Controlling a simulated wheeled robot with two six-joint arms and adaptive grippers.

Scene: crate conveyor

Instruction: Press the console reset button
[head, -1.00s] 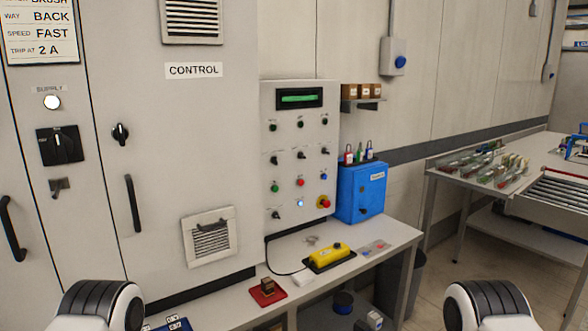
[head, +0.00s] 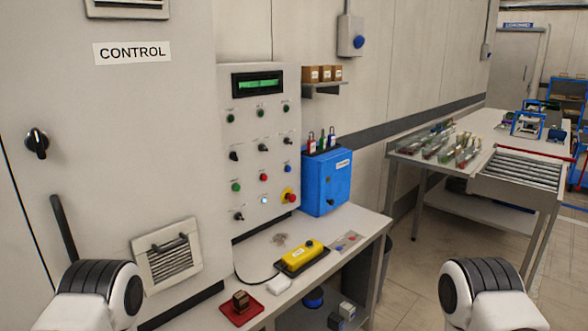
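The console (head: 250,150) is a light grey upright panel at the back of a bench, with a green display and rows of small buttons and switches. In its lower rows are a lit blue-white button (head: 264,201), a green button (head: 236,187), a red button (head: 264,177) and a red mushroom button on yellow (head: 289,196). Their labels are too small to read, so I cannot tell which is reset. Parts of my two arms show at the bottom left and bottom right, well apart from the console. Neither gripper's fingers are in view.
The bench (head: 350,240) carries a yellow pendant (head: 300,256), a red tray (head: 241,311) with a brown block, and a blue box (head: 327,182) beside the console. A grey cabinet (head: 110,180) stands left. A roller conveyor (head: 522,170) and open floor lie right.

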